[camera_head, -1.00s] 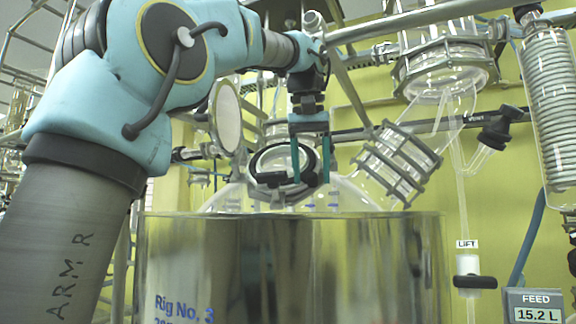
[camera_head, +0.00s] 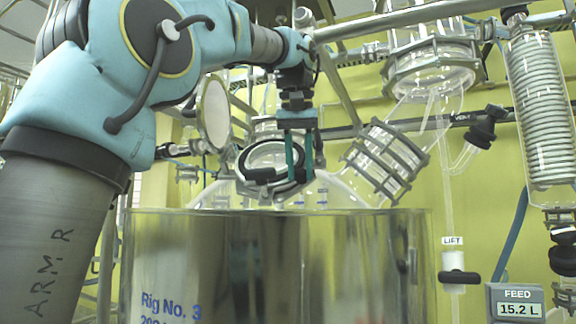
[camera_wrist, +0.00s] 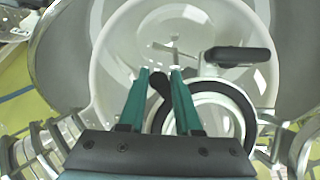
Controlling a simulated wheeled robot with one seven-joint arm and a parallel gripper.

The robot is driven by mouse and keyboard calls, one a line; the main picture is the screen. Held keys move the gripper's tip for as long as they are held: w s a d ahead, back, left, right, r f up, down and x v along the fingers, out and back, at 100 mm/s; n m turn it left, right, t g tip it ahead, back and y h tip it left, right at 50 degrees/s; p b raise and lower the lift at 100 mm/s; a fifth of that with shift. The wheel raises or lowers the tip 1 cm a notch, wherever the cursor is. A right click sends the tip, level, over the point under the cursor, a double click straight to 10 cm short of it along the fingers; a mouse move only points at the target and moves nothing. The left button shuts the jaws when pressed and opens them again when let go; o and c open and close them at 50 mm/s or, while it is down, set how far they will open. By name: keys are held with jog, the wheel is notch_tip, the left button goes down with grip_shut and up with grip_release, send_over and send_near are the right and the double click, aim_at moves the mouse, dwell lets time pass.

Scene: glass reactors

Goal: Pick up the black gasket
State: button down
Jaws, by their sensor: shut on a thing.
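The black gasket (camera_head: 258,174) is a dark ring with a tab, seen near the glass neck above the metal vessel (camera_head: 280,270). In the wrist view the ring (camera_wrist: 243,100) curves to the right of my fingers, around pale circular glass, and its tab (camera_wrist: 160,86) lies between them. My gripper (camera_head: 299,178) points down above the vessel, and its teal fingers (camera_wrist: 160,72) are shut on the gasket's tab. My fingers hide part of the ring. Whether the gasket touches the glass below cannot be told.
A round mirror-like disc (camera_head: 214,112) stands left of the gasket. A clamped glass joint (camera_head: 386,160) is close on the right. A black handle (camera_wrist: 238,56) lies ahead of the ring in the wrist view. Metal rods cross behind.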

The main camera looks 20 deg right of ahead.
jog(key=s+a+r, duration=0.3)
jog(key=s+r, duration=0.1)
jog(key=s, duration=0.2)
jog(key=s+a+r, duration=0.3)
jog(key=s+r, duration=0.1)
jog(key=s, duration=0.3)
jog(key=shift+a+r, duration=0.4)
jog(key=shift+s+a+r, duration=0.1)
jog(key=shift+r, duration=0.1)
jog(key=shift+s+a+r+p, duration=0.2)
jog(key=shift+s+r+p, duration=0.2)
jog(key=shift+r+p, duration=0.15)
jog(key=shift+s+a, duration=0.1)
jog(key=shift+s, duration=0.05)
jog(key=s+r+p, duration=0.1)
jog(key=s+a+r+p, duration=0.1)
jog(key=s+r+p, duration=0.1)
jog(key=shift+s+a, duration=0.1)
jog(key=shift+a, duration=0.2)
jog(key=shift+s, duration=0.1)
